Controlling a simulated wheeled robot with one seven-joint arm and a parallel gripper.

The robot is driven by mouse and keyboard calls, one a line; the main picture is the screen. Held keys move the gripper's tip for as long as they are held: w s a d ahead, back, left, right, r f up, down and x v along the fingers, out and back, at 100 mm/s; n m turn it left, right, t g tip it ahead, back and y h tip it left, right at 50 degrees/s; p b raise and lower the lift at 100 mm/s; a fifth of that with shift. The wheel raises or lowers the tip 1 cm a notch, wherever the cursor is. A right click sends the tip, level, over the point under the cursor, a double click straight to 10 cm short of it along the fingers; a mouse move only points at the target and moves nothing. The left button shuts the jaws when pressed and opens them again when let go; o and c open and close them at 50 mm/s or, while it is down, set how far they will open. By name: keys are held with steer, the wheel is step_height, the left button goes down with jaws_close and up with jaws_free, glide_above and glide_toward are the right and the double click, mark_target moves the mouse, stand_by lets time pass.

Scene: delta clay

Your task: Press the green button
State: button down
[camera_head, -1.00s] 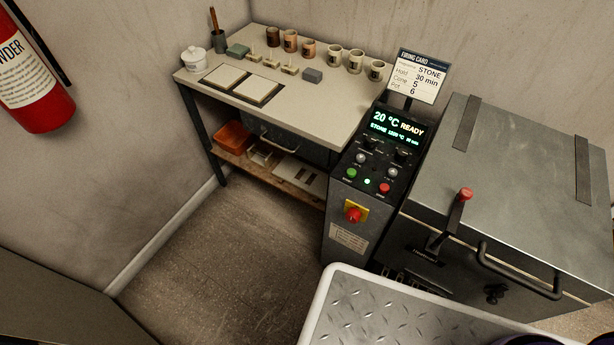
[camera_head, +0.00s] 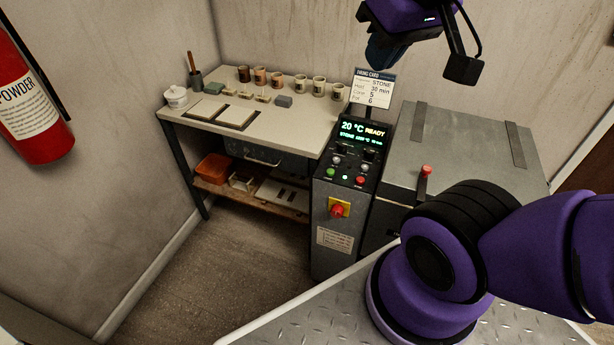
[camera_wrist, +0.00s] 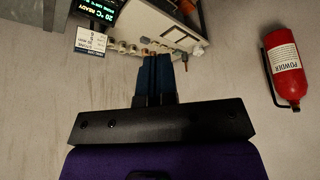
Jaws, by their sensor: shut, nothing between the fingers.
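The green button (camera_head: 331,172) is a small round button on the left of the sloping black control panel (camera_head: 352,150), below the lit display. A red button (camera_head: 361,180) sits to its right on the same panel, with a small green light (camera_head: 340,182) between them. My gripper (camera_head: 382,62) is high in the picture, above the firing card and away from the panel. In the wrist view my gripper (camera_wrist: 157,60) has its blue fingers together, with nothing between them. The green button does not show in the wrist view.
The kiln (camera_head: 440,145) with its red-tipped handle (camera_head: 426,170) stands right of the panel. A firing card (camera_head: 373,88) rises behind the panel. A red rotary switch (camera_head: 337,210) is on its front. A worktable (camera_head: 300,135) with cups is at left; a fire extinguisher (camera_head: 28,105) hangs far left.

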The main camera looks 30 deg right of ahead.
steer(key=shift+a, duration=0.1)
steer(key=w+f+m+t+y, duration=0.1)
steer(key=w+f+m, duration=0.5)
steer(key=w, duration=0.6)
steer(key=w+f+m+t, duration=0.1)
steer(key=w+f+m, duration=0.5)
steer(key=w, duration=0.6)
steer(key=m+g+h, duration=0.5)
steer(key=m+h, duration=0.5)
steer(key=m, duration=0.2)
glide_above(331, 172)
step_height(331, 172, down, 25)
steer(key=shift+f, duration=0.15)
steer(key=shift+f, duration=4.4)
